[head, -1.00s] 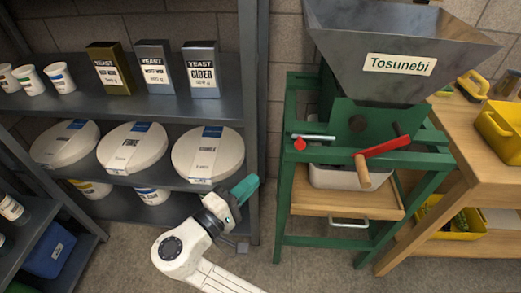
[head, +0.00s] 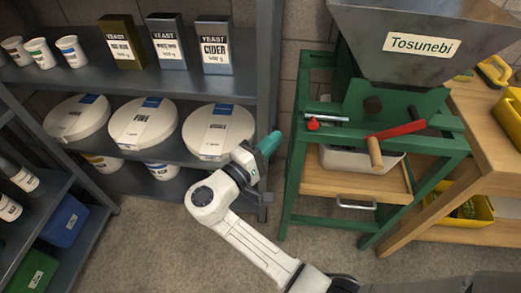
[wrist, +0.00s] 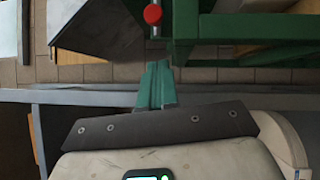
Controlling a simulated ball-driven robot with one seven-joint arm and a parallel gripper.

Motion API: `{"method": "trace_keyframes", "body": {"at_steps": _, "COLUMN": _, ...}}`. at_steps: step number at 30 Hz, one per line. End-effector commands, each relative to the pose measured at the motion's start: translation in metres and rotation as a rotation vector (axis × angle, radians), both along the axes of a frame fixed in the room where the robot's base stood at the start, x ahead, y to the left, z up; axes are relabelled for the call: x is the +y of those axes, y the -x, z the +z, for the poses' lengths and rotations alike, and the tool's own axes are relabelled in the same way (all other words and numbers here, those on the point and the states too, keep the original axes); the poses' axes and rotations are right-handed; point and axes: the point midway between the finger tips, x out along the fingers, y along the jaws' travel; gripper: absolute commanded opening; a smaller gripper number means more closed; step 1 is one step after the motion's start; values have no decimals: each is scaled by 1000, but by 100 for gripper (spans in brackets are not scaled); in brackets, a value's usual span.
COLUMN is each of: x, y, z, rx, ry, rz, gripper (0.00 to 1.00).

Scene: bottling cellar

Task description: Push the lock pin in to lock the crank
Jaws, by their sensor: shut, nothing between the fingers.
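The lock pin is a silver rod (head: 331,117) with a red knob (head: 313,124) on its left end, lying level at the upper left of the green mill frame (head: 296,165). The knob also shows at the top of the wrist view (wrist: 152,14). The crank (head: 397,131) is a red arm slanting down left to a wooden handle (head: 375,152). My gripper (head: 273,138) has teal fingers, closed and empty, left of and slightly below the knob. In the wrist view its fingertips (wrist: 156,66) point toward the knob, with a gap between. The pin's inner end is hard to make out.
A grey shelf (head: 175,88) with yeast boxes and round white tubs stands left, close behind my gripper. A grey hopper (head: 420,30) tops the mill. A wooden workbench (head: 480,150) with yellow bins stands right. Floor between shelf and mill is clear.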

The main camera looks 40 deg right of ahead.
Motion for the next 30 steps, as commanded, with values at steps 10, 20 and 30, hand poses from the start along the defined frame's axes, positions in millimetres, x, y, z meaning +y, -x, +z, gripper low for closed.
{"method": "trace_keyframes", "body": {"at_steps": 10, "x": -49, "y": 18, "z": 8, "rx": 1, "ry": 0, "rz": -1, "gripper": 0}}
{"method": "trace_keyframes", "body": {"at_steps": 20, "x": -57, "y": 26, "z": 9, "rx": 0, "ry": -1, "rz": 0, "gripper": 0}}
{"method": "trace_keyframes", "body": {"at_steps": 30, "x": -64, "y": 34, "z": 10, "rx": 1, "ry": -1, "rz": -2, "gripper": 0}}
